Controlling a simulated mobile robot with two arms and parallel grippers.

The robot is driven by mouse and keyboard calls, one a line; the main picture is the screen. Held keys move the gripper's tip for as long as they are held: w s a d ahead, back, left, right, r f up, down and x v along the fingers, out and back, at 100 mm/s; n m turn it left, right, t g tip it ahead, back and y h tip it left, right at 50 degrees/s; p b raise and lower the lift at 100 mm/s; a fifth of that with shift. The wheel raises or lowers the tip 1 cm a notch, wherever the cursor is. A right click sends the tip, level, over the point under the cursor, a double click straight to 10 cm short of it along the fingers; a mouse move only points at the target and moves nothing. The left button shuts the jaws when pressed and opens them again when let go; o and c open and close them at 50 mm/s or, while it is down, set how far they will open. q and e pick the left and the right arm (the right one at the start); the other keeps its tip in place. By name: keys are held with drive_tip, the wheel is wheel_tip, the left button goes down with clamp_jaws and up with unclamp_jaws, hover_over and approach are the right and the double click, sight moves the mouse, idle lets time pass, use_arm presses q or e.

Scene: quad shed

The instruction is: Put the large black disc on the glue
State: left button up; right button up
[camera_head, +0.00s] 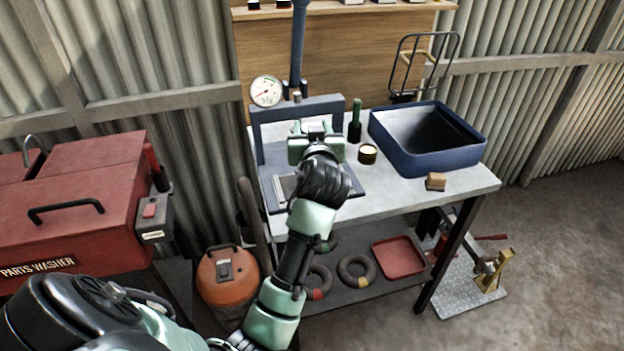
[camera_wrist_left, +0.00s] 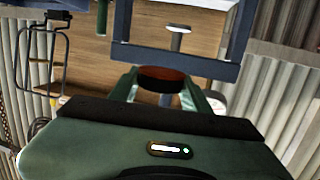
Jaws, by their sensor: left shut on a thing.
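My left gripper (camera_head: 312,128) is over the press on the workbench, and my forearm and wrist hide much of the press base. In the left wrist view, its two green fingers (camera_wrist_left: 161,88) are shut on a dark round disc (camera_wrist_left: 162,76) with a reddish-brown face. The disc is hidden behind the gripper in the head view. I cannot tell whether it touches anything below. A short dark tin with a pale yellow top (camera_head: 367,154) stands on the bench to the right of the gripper. No glue can be clearly made out. My right gripper is not in view.
The blue-grey press frame (camera_head: 258,127) with a round gauge (camera_head: 266,90) surrounds the work spot. A green bottle (camera_head: 354,121), a blue bin (camera_head: 452,160) and a small brown block (camera_head: 436,181) are to the right. A red parts washer (camera_head: 75,210) stands left.

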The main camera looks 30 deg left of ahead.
use_arm(q)
wheel_tip(320, 180, down, 10)
drive_tip(key=shift+r, duration=0.2)
drive_tip(key=shift+f+b, duration=0.4)
drive_tip(key=shift+f, duration=1.95)
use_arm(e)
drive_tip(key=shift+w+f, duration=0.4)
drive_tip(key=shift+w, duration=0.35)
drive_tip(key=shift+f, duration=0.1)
use_arm(q)
drive_tip(key=o, duration=1.3)
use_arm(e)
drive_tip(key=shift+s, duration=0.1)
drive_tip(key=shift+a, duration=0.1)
